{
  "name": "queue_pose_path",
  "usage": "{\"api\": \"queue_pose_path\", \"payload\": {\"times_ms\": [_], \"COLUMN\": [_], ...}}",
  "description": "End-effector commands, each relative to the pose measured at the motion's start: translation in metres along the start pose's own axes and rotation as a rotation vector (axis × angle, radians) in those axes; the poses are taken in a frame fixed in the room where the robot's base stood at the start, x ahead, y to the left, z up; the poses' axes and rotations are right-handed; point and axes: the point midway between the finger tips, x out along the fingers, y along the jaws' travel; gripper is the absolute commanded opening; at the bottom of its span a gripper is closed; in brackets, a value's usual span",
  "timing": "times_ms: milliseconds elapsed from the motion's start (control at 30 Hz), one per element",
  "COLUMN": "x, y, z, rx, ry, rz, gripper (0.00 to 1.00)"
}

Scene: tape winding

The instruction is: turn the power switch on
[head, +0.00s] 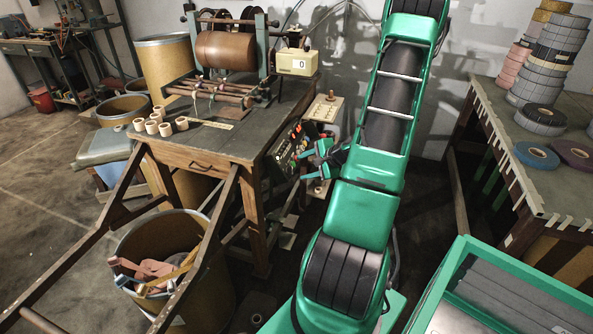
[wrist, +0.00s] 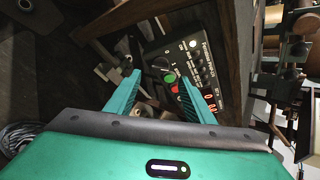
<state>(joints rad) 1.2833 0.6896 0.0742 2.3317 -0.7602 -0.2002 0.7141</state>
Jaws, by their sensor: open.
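A dark control panel (head: 288,150) is mounted at the right side of the wooden workbench. My gripper (head: 305,166) is open and empty in front of the panel. In the wrist view its fingers (wrist: 160,78) point at the panel, with the coloured buttons between them; contact cannot be made out.
The workbench (head: 232,140) carries a winding machine (head: 228,50), a counter (head: 297,62) and several small rolls. A barrel with scraps (head: 165,240) stands at its front. A second table (head: 560,195) with tape rolls stands right. A green-framed bin (head: 470,245) is front right.

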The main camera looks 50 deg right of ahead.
Motion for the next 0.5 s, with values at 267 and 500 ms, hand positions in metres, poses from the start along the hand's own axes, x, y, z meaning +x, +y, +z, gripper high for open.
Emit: {"api": "queue_pose_path", "payload": {"times_ms": [267,500], "x": [-0.035,-0.04], "y": [0.001,0.001], "z": [-0.001,-0.001], "rx": [0.001,0.0], "ry": [0.002,0.002], "rz": [0.001,0.001], "gripper": [0.48,0.48]}}
